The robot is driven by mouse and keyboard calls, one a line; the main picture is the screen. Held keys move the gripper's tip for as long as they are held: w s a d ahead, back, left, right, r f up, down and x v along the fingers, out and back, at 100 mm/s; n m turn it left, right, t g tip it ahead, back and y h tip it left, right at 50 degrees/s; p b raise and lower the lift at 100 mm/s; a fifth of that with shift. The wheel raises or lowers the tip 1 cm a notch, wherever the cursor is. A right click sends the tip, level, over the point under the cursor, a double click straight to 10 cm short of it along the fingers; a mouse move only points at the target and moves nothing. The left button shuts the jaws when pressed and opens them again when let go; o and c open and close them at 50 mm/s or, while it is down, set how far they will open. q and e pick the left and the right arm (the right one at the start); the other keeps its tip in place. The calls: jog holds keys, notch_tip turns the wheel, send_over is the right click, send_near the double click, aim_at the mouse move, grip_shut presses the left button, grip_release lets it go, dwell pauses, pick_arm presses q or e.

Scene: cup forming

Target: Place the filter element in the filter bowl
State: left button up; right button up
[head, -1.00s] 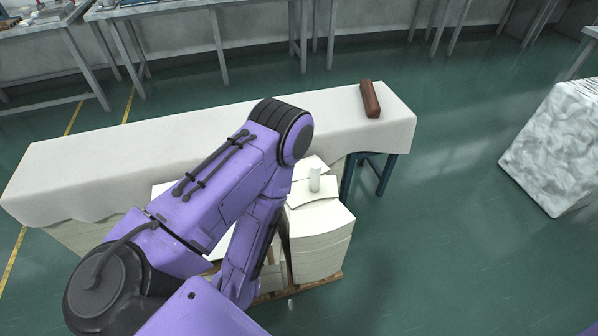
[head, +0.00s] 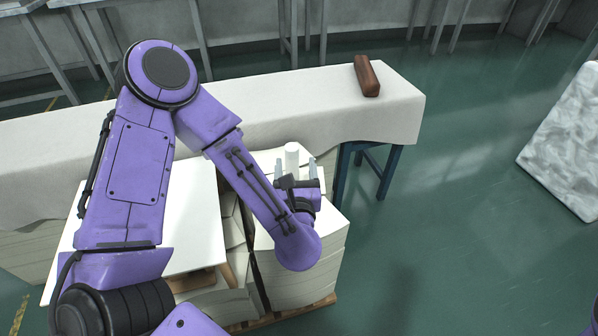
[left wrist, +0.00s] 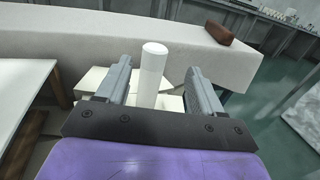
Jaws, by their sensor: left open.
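A white upright cylinder (head: 292,156), which looks like the filter element, stands on a stack of white sheets. My left gripper (head: 295,169) is open, with its fingers pointing toward the cylinder. In the left wrist view the cylinder (left wrist: 152,75) appears between the two open fingers (left wrist: 159,68); I cannot tell whether it is actually between them or just beyond. Nothing is held. I see no clear filter bowl in either view. My right gripper is out of view.
The sheet stacks (head: 300,265) rest on a wooden pallet. Behind them is a long white-covered table (head: 290,105) with a brown block-like object (head: 367,76) at its right end. A white tabletop (head: 190,225) lies left of the stacks.

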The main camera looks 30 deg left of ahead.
aim_at(292, 144)
pick_arm(q)
jog(key=x, duration=0.8)
jog(key=shift+w+a, duration=0.15)
jog(key=shift+a, duration=0.35)
jog(key=shift+r, duration=0.1)
grip_shut()
